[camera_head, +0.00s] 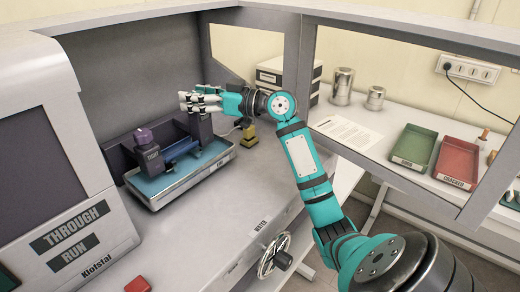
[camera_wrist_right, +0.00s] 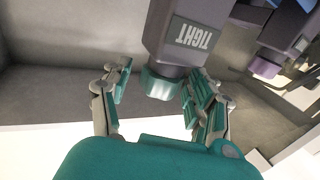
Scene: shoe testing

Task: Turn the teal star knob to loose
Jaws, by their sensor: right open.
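The teal star knob (camera_wrist_right: 162,84) shows in the right wrist view on the end of a dark purple block (camera_wrist_right: 185,35). A label on the block reads TIGHT, upside down in this view. My right gripper (camera_wrist_right: 158,92) is open, with fingers on both sides of the knob; gaps show between the fingers and the knob. In the head view the right gripper (camera_head: 200,100) is at the top of the right post (camera_head: 201,127) of the fixture, and I cannot make out the teal knob there. My left gripper is not in view.
The fixture stands in a blue-lined tray (camera_head: 160,204) inside a grey booth. A purple knob (camera_head: 143,137) tops its left block. A yellow-and-dark object (camera_head: 249,137) stands right of the fixture. A large machine (camera_head: 60,150) is at left.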

